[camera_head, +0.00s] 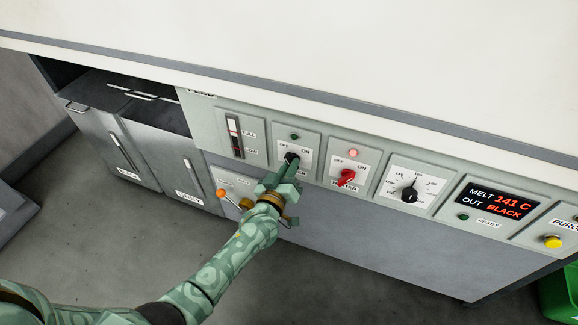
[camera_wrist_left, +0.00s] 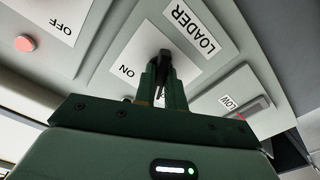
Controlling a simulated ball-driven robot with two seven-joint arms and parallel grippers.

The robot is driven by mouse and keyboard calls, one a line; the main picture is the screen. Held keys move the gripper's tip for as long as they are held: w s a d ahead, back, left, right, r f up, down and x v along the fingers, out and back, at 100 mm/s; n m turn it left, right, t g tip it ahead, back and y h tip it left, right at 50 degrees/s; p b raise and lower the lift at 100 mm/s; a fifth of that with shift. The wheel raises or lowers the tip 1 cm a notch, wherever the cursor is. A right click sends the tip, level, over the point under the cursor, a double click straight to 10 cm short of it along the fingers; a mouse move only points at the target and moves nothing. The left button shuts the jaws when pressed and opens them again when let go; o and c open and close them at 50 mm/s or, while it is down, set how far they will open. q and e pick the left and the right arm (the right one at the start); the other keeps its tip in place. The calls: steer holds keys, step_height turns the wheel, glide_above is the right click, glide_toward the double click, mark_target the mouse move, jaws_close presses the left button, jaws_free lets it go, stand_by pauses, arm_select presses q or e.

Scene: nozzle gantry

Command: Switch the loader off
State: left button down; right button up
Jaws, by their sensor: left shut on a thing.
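The loader switch is a black rotary knob (camera_head: 291,158) on a white plate marked OFF and ON, on the grey control panel (camera_head: 265,125). My left gripper (camera_head: 290,165) reaches it from below and is shut on the knob. In the left wrist view the knob (camera_wrist_left: 164,62) sits between the fingers (camera_wrist_left: 163,78), beside the LOADER label (camera_wrist_left: 192,26) and the ON mark. The fingers hide much of the knob, so I cannot tell which mark it points to. The small lamp (camera_head: 294,136) above the switch looks dark green and unlit. My right gripper is not in view.
Right of the loader are a red heater knob (camera_head: 346,177) under a lit pinkish lamp (camera_head: 353,153), a black dial (camera_head: 409,192), a display (camera_head: 497,199) and a yellow purge button (camera_head: 552,241). A level gauge (camera_head: 235,137) is left. An orange-tipped lever (camera_head: 221,192) is below.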

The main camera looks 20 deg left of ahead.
arm_select(q)
steer(key=shift+r+n, duration=0.1)
steer(key=shift+n, duration=0.2)
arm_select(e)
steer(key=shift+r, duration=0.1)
arm_select(q)
steer(key=c, duration=1.5)
jaws_free()
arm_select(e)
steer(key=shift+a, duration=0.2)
arm_select(q)
steer(key=shift+o, duration=0.2)
